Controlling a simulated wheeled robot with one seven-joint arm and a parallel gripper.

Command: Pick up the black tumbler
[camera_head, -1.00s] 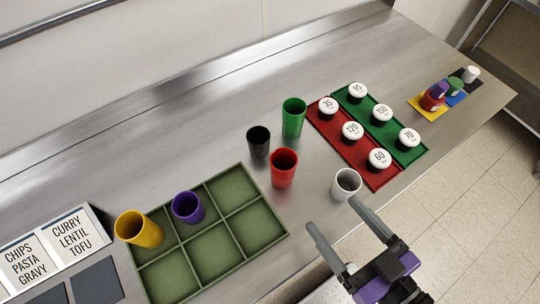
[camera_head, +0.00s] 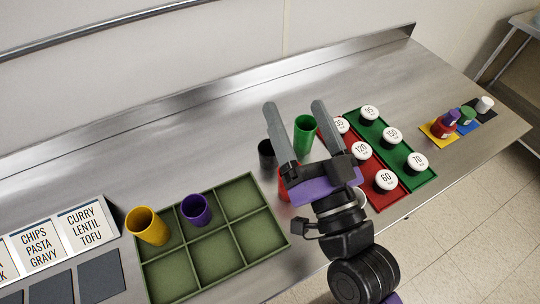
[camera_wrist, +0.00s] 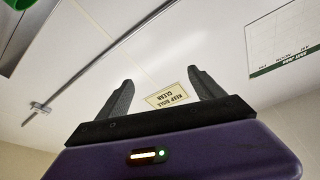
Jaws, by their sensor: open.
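The black tumbler (camera_head: 266,153) stands upright on the steel counter, left of the green tumbler (camera_head: 303,136). My gripper's left finger partly covers its right side in the head view. My gripper (camera_head: 296,112) is open and empty, its fingers pointing toward the back wall, over the area of the black, green and red tumblers. The red tumbler (camera_head: 283,186) is mostly hidden behind my gripper.
A green compartment tray (camera_head: 286,240) holds a yellow tumbler (camera_head: 147,226) and a purple tumbler (camera_head: 196,209). Red and green trays (camera_head: 429,178) with numbered white-lidded containers lie to the right. The white tumbler (camera_head: 360,196) is mostly covered by my arm. Counter behind the tumblers is clear.

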